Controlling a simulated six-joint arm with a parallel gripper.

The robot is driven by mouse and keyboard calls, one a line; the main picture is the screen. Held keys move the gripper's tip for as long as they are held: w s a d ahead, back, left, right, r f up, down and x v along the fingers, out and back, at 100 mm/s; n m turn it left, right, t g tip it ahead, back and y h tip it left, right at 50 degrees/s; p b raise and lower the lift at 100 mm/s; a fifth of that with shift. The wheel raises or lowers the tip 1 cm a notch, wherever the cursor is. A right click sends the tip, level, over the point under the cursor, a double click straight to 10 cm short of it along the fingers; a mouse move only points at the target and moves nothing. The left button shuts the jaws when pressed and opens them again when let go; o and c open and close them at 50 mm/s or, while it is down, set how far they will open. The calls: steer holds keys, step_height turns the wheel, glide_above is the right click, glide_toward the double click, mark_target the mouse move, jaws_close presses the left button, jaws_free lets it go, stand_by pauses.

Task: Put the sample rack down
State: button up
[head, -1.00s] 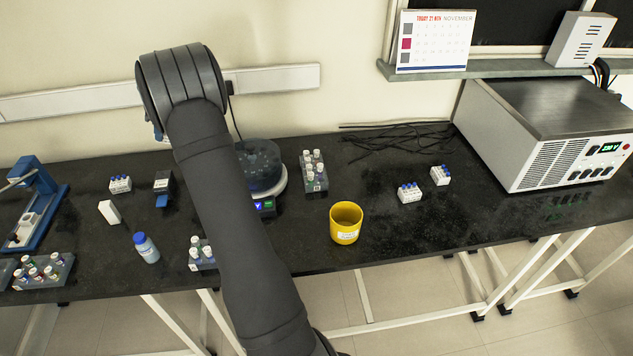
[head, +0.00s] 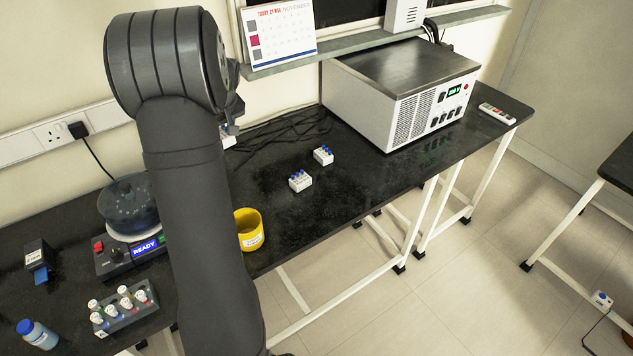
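My gripper (head: 231,128) shows only in part past the right edge of my own dark arm, in front of the wall below the calendar. Its fingers are mostly hidden. A small white piece (head: 229,142) shows just under it; I cannot tell whether this is a held rack. A grey rack with several capped vials (head: 122,307) stands on the bench at the lower left. Two small white racks with blue caps, a nearer one (head: 300,181) and a farther one (head: 323,156), stand on the bench right of the arm.
A yellow cup (head: 250,230) stands beside my arm. A device reading READY (head: 130,245) and a blue-capped bottle (head: 37,334) are at left. A large metal instrument (head: 400,95) fills the back right. The black bench (head: 340,205) has free room around the white racks.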

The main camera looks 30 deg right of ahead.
steer(key=s+d+m+h, duration=0.2)
steer(key=s+d+m, duration=0.4)
steer(key=s+d, duration=1.3)
steer(key=s+d+m+g+h, duration=0.1)
steer(key=s+d+m, duration=0.15)
steer(key=s, duration=0.55)
steer(key=s+d+m+h, duration=0.15)
steer(key=s+d, duration=0.25)
steer(key=s, duration=0.4)
steer(key=shift+m+y, duration=0.35)
steer(key=shift+m, duration=0.05)
steer(key=w+f, duration=0.3)
steer(key=f, duration=0.1)
steer(key=w+a+f, duration=0.1)
steer(key=w+f, duration=0.3)
steer(key=w+a+f, duration=0.1)
steer(key=w+f, duration=0.3)
steer(key=f, duration=0.1)
steer(key=shift+w+a, duration=0.15)
steer(key=shift+a, duration=0.05)
steer(key=shift+f, duration=2)
steer(key=o, duration=1)
steer(key=shift+f, duration=0.1)
